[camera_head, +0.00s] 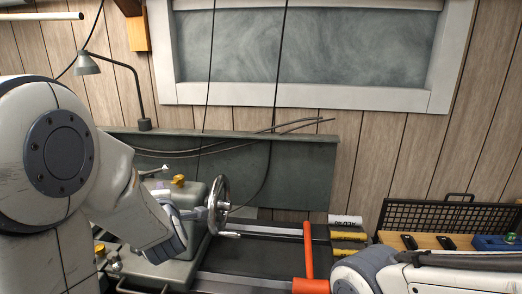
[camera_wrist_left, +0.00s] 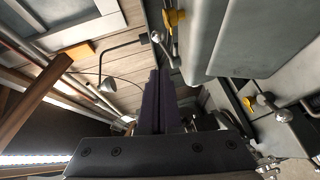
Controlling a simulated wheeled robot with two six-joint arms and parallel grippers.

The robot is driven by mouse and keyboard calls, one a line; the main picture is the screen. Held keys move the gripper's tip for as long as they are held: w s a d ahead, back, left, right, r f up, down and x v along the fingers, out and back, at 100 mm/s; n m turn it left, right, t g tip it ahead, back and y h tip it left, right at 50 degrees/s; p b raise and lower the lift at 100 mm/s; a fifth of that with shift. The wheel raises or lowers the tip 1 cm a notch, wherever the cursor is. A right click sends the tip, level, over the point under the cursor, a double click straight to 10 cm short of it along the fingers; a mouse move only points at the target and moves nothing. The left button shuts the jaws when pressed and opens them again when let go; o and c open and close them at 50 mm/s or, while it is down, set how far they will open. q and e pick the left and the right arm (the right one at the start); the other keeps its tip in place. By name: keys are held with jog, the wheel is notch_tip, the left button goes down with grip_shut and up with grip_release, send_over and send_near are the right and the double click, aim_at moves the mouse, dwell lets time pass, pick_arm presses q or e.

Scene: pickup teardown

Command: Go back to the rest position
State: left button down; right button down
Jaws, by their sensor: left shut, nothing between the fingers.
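My left arm comes in from the left in the head view and bends down beside the grey lathe-like machine (camera_head: 205,190). In the left wrist view my left gripper (camera_wrist_left: 157,78) has its dark fingers together with nothing between them.
The machine has a handwheel (camera_head: 219,204) close to my left wrist. An orange T-shaped part (camera_head: 309,262) is over the bed. A desk lamp (camera_head: 88,65) stands behind. A black mesh basket (camera_head: 450,216) and a wooden board with dark-handled tools (camera_head: 425,241) are at the right.

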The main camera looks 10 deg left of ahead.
pick_arm(q)
jog(key=s+d+f+m+g+h, duration=0.1)
jog(key=s+d+f+m+h, duration=0.1)
jog(key=d+m+h, duration=0.45)
jog(key=s+d+f+m+g+h, duration=0.1)
jog(key=d+f+m+g, duration=0.15)
jog(key=d, duration=0.75)
jog(key=s+d+f+m+g+h, duration=0.1)
jog(key=s+d+f+m+h, duration=0.15)
jog(key=d+m, duration=0.4)
jog(key=s+d+f+m+g+h, duration=0.2)
jog(key=s+d+f+m+g, duration=0.15)
jog(key=s+d+m, duration=0.4)
jog(key=s+m+g+y, duration=0.2)
jog(key=s+m+g, duration=0.3)
jog(key=s, duration=1)
jog(key=shift+a+f+m, duration=0.2)
jog(key=shift+a+m, duration=0.05)
jog(key=shift+m, duration=0.85)
jog(key=shift+s, duration=0.1)
